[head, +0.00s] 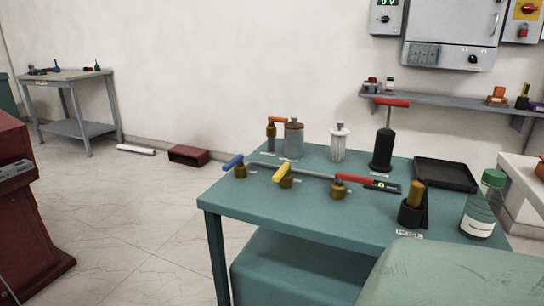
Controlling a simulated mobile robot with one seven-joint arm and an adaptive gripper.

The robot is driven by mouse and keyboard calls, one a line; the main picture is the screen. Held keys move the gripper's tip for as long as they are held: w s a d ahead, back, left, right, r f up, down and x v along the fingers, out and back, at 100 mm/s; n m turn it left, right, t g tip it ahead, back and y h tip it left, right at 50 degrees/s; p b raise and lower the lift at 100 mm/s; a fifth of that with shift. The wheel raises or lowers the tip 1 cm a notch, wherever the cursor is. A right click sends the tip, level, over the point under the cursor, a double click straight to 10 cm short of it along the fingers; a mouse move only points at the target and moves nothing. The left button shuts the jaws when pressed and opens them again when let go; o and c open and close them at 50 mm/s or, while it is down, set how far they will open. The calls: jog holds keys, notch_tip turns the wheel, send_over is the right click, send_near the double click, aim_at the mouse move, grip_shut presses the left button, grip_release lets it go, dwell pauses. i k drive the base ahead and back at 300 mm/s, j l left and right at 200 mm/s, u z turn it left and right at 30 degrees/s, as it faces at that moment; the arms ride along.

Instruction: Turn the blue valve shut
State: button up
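The blue valve (233,161) is at the left end of a grey pipe (312,174) on the teal table. It has a blue lever handle on a brass body (240,172). The handle slants down to the left, across the line of the pipe. A yellow-handled valve (282,173) is farther right, its handle slanting much the same way. A red-handled valve (353,179) is at the right, its handle lying roughly along the pipe. My gripper is not in view, and nothing touches the blue handle.
The teal table (232,206) also bears an orange-handled valve (278,120), a grey canister (293,141), a black pump with a red handle (383,140), a black tray (445,175) and a green-capped bottle (480,207). Open floor (130,215) lies to its left.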

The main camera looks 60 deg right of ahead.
aim_at(238, 159)
jog(key=z, duration=1.3)
jog(key=j+z, duration=0.15)
jog(key=j, duration=0.1)
